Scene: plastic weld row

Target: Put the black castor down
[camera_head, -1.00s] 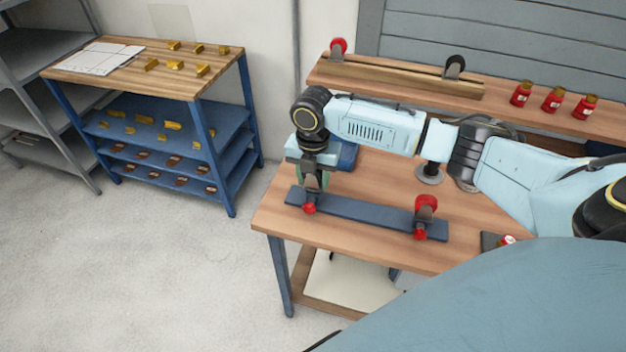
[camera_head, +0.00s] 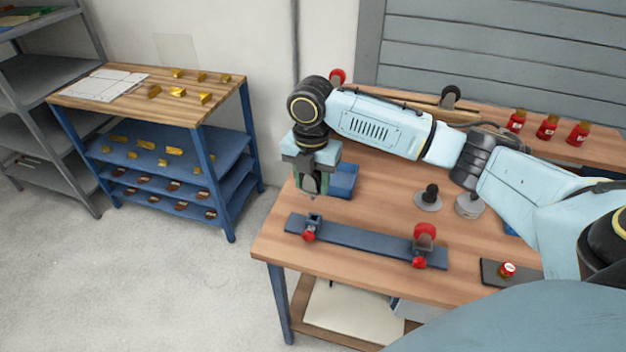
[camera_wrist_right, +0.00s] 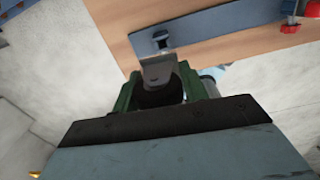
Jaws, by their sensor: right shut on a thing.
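My right gripper (camera_head: 309,184) is above the left end of the table, over the dark blue bar (camera_head: 362,238) and clear of it. It is shut on the black castor (camera_wrist_right: 158,72); in the right wrist view its grey bracket sticks out between the green fingers, with the dark wheel partly hidden between them. A small socket with a red knob (camera_head: 310,235) stands on the bar's left end, nothing in it. A red-wheeled castor (camera_head: 424,231) stands at the bar's right end, above another red knob. My left gripper is not in view.
A blue block (camera_head: 343,180) stands just behind the gripper. A round stand with a black knob (camera_head: 430,195) and a grey disc (camera_head: 469,207) are farther right. A back shelf holds another black-wheeled castor (camera_head: 450,95) and red jars (camera_head: 548,127). A dark plate (camera_head: 495,272) lies front right.

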